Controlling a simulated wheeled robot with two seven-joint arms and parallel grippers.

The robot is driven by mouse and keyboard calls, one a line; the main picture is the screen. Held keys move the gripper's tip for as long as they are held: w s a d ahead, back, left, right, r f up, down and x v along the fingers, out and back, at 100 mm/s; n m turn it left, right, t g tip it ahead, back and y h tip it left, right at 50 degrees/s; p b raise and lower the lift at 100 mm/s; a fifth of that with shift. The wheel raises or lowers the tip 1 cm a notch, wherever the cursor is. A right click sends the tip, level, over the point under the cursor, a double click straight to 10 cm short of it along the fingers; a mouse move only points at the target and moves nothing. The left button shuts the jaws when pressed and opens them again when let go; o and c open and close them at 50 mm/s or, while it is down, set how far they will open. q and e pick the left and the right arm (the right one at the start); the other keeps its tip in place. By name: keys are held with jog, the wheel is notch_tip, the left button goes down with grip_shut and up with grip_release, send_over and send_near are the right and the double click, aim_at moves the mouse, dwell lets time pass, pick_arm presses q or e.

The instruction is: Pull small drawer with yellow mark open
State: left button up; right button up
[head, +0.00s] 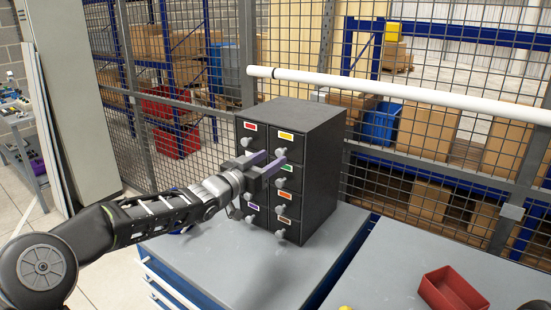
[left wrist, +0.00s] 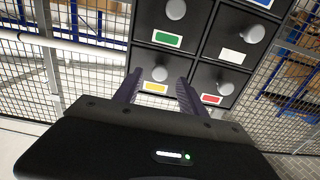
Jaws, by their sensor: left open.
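The dark cabinet (head: 318,120) has two columns of small drawers with round grey knobs and coloured marks. The drawer with the yellow mark (head: 286,136) is at the top right of the front in the head view and looks shut. In the left wrist view, which is turned upside down, its yellow mark (left wrist: 155,87) and knob (left wrist: 160,73) show between my fingers. My left gripper (head: 275,159) is open and empty in front of this drawer, its fingers pointing at the front. Whether the fingertips reach around the knob I cannot tell. My right gripper is out of view.
The drawer with the red mark (head: 250,127) is beside the yellow-marked one. The cabinet stands on a grey worktop (head: 215,265). A red bin (head: 436,291) is on the grey surface at the lower right. A wire mesh fence (head: 420,130) with a white rail stands behind.

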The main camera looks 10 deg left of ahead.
aim_at(279, 154)
pick_arm(q)
jog(key=shift+x, duration=1.5)
jog(key=shift+c, duration=0.5)
grip_shut()
